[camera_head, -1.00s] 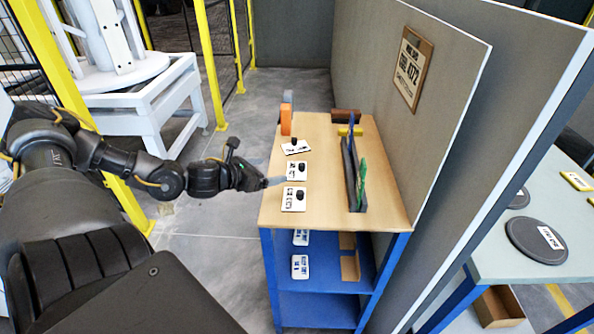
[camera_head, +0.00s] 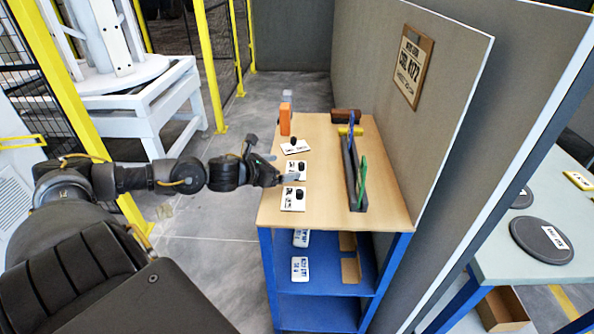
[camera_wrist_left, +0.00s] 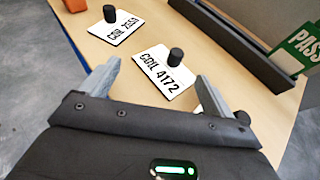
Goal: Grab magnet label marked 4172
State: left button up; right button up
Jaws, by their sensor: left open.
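The magnet label marked COIL 4172 (camera_wrist_left: 163,72) is a white plate with black text and a black round knob, lying on the wooden tabletop. In the left wrist view it lies just ahead of and between the fingers of my left gripper (camera_wrist_left: 158,85). In the head view this middle label (camera_head: 299,168) is partly covered by my left gripper (camera_head: 287,178). My right gripper is not in view.
Label COIL 7350 (camera_wrist_left: 115,27) lies beyond it, and another label (camera_head: 293,199) lies nearer on the table (camera_head: 325,205). A dark rack (camera_head: 351,175) with upright blue and green plates stands to the right. An orange object (camera_head: 285,120) stands behind. A grey partition (camera_head: 440,120) borders the table's right side.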

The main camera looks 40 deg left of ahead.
aim_at(293, 169)
pick_arm(q)
jog(key=shift+w+d+p, duration=0.1)
jog(key=shift+w+p, duration=0.2)
jog(key=shift+w, duration=0.2)
jog(key=p+x, duration=0.1)
jog(key=x, duration=0.2)
jog(key=shift+w+d, duration=0.1)
jog(key=shift+w, duration=0.05)
jog(key=shift+w+f, duration=0.25)
jog(key=shift+w, duration=0.2)
jog(key=shift+d, duration=0.1)
jog(key=c, duration=0.6)
jog(key=shift+s, duration=0.15)
grip_shut()
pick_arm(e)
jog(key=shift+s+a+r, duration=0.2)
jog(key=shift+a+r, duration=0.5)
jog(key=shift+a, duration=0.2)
